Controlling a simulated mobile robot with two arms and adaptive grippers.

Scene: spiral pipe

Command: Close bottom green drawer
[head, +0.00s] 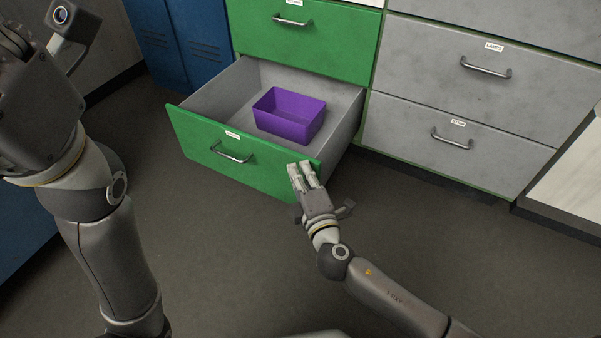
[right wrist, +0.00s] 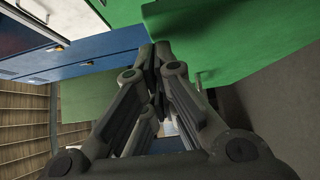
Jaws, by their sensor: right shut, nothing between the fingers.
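The bottom green drawer (head: 260,165) is pulled out in the head view, its grey inside showing and a metal handle (head: 231,153) on its front. A purple bin (head: 290,114) sits inside it. My right gripper (head: 300,168) is shut and empty at the right end of the drawer's front; I cannot tell whether it touches. In the right wrist view the shut fingers (right wrist: 158,52) are seen against a green panel (right wrist: 225,35). Of my left arm, the wrist part shows at the left edge of the head view; its fingers are out of the picture.
A shut green drawer (head: 330,45) is above the open one. Grey drawers (head: 480,75) with handles stand to the right, and blue lockers (head: 185,45) to the left. The dark floor (head: 215,250) in front of the open drawer is clear apart from my arms.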

